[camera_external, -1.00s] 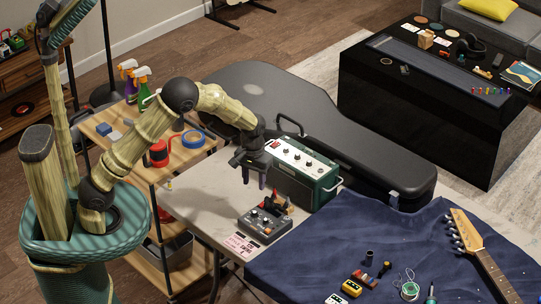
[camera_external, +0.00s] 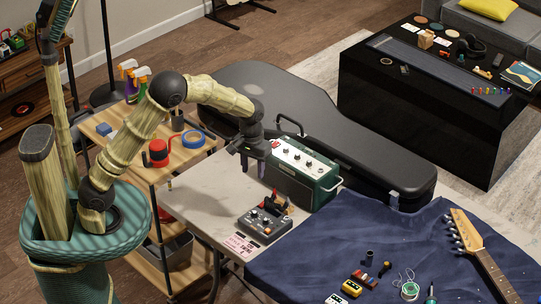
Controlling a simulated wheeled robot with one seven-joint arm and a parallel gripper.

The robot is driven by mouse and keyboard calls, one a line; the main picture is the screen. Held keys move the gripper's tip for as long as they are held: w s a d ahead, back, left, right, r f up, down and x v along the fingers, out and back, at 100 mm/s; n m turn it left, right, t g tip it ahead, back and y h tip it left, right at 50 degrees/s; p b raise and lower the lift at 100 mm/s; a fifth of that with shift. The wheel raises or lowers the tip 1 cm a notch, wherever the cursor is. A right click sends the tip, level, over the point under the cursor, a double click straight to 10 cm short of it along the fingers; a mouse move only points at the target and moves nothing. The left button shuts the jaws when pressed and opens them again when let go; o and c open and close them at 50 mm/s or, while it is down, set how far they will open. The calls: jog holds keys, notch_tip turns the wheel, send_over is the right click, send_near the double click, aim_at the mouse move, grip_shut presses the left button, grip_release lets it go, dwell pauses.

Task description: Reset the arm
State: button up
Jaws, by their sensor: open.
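My gripper (camera_external: 253,168) points down above the table, beside the left end of the green amplifier (camera_external: 303,176). Its fingers are apart and I see nothing between them. A grey pedal box (camera_external: 264,225) with knobs stands on the table below and in front of my gripper, clear of it.
A black guitar case (camera_external: 350,150) lies behind the amplifier. A wooden shelf cart (camera_external: 190,160) with blue tape (camera_external: 193,139) stands left of the table. A blue cloth (camera_external: 320,240) holds a guitar neck (camera_external: 485,255), several pedals and small tools. The table's left part is bare.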

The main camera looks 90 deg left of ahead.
jog(key=s+d+r+m+t+p, duration=0.1)
jog(key=s+d+r+m+p, duration=0.1)
jog(key=s+d+m, duration=0.3)
jog(key=s+d+r+m+t+p, duration=0.1)
jog(key=s+d+r+m, duration=0.3)
jog(key=s+d, duration=0.7)
jog(key=d+m, duration=0.2)
jog(key=d, duration=0.2)
jog(key=shift+s+d+r+m+t+p, duration=0.2)
jog(key=shift+r+m+t+p, duration=0.1)
jog(key=shift+p, duration=0.05)
dwell(1.5)
